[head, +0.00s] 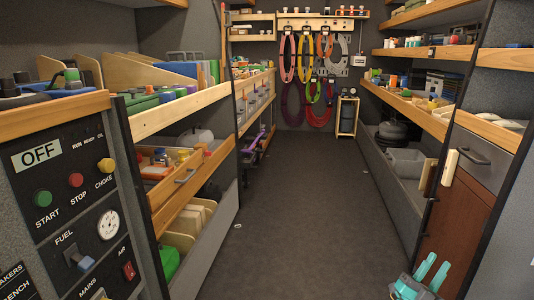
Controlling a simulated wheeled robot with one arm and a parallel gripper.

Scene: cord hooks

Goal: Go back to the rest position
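My gripper (431,272) is low at the bottom right of the head view, with two teal fingers pointing up. A gap shows between the fingers, so it is open, and nothing shows between them. It is above the floor, near the right-hand cabinets. Coiled cords hang on the far wall below a wooden rail (315,23).
Shelves and drawers line both sides of the aisle. A wooden drawer (178,181) stands pulled out on the left. A control panel (75,200) is near left, reading OFF. A brown cabinet door (455,225) is near right. The middle floor (300,210) is mostly clear.

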